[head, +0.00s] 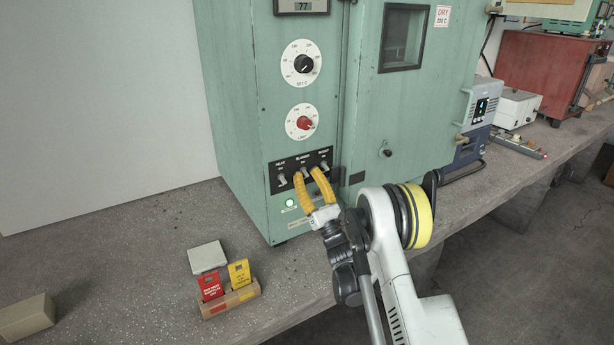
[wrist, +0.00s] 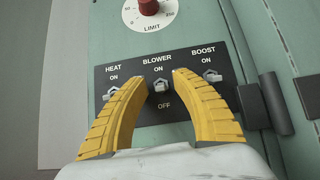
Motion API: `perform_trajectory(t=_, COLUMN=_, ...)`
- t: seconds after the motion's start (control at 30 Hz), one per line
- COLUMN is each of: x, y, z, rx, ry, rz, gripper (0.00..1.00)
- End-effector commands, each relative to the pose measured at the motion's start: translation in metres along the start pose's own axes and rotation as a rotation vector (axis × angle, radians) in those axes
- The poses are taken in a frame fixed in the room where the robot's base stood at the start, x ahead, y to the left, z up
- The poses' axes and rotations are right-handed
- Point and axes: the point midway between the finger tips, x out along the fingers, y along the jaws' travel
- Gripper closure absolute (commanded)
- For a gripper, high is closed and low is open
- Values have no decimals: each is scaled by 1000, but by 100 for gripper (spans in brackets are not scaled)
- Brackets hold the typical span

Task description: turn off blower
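The blower switch (wrist: 160,84) is a small metal toggle in the middle of a black panel (head: 276,168) on the green oven's front. In the wrist view it sits between my two yellow fingertips, with ON above it and OFF below. Its lever appears to point up, toward ON. My gripper (head: 309,172) is open, and it also shows in the wrist view (wrist: 159,76), with one finger on each side of the blower toggle. I cannot tell whether either finger touches it. In the head view my fingers largely hide this toggle.
The heat toggle (wrist: 110,92) is close left of my left finger, the boost toggle (wrist: 212,76) close right of my right finger. A red limit knob (head: 305,123) is above. A green lamp (head: 290,202) glows below. A tag box (head: 244,297) stands on the bench, front left.

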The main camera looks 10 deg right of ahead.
Motion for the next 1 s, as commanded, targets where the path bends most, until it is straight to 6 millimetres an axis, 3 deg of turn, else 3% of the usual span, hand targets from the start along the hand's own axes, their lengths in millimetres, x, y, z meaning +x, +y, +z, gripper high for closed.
perform_trajectory(t=0.37, x=3, y=0, z=4, rx=0, ry=0, rz=0, gripper=67)
perform_trajectory(t=0.8, x=55, y=0, z=64, rx=0, ry=0, rz=0, gripper=67)
perform_trajectory(t=1.0, x=65, y=0, z=76, rx=0, ry=0, rz=0, gripper=67)
